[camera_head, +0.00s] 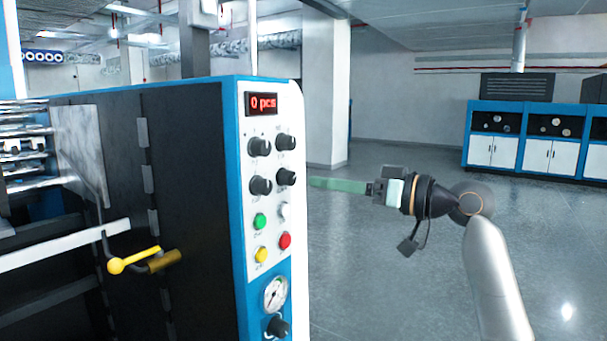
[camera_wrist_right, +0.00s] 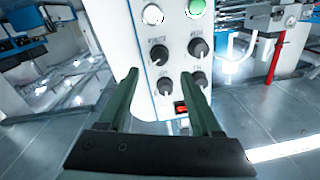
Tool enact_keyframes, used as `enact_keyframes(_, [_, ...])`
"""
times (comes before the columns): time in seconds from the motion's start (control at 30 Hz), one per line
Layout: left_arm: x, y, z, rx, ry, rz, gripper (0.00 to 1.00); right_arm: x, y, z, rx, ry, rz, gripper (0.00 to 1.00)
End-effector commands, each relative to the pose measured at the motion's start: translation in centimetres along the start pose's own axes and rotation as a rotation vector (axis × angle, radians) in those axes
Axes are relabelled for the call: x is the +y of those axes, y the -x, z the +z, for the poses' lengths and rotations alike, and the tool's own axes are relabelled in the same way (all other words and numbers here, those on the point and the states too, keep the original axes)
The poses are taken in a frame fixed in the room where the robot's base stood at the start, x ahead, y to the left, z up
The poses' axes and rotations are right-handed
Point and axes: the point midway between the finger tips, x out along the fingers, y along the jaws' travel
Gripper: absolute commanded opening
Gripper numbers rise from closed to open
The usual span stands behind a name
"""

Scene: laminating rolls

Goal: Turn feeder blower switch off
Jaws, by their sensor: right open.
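The blue-edged control panel (camera_head: 240,215) stands at the centre of the head view. It carries dark rotary knobs in two rows: upper left (camera_head: 259,146), upper right (camera_head: 286,142), lower left (camera_head: 261,185) and lower right (camera_head: 288,177). Their labels are too small to read, so I cannot tell which is the feeder blower switch. My right gripper (camera_head: 313,183) is right of the panel, its green fingers pointing at it. In the right wrist view the gripper (camera_wrist_right: 160,74) is open and empty, with the upside-down knobs (camera_wrist_right: 165,86) beyond the fingers. Contact is not visible. My left gripper is out of view.
A red display (camera_head: 263,103) reading "0 pcs" is above the knobs. A yellow-handled lever (camera_head: 135,259) sticks out at left. The floor right of the panel is open.

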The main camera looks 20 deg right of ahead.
Motion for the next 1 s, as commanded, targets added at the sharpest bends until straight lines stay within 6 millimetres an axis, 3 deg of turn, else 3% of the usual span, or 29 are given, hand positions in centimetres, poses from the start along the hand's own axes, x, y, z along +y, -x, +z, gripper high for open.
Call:
enact_keyframes(0.1, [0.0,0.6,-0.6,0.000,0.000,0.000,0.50,-0.1,-2.5,-0.2,-0.001,-0.003,-0.003,0.65])
enact_keyframes(0.3, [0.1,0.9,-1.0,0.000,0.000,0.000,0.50,0.0,-5.3,-0.1,0.000,-0.002,0.000,0.65])
enact_keyframes(0.73, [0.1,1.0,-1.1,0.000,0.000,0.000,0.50,0.0,-6.4,0.0,0.000,0.001,0.001,0.65])
enact_keyframes(1.0, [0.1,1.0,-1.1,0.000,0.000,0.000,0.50,0.0,-6.3,0.0,0.000,0.001,0.001,0.36])
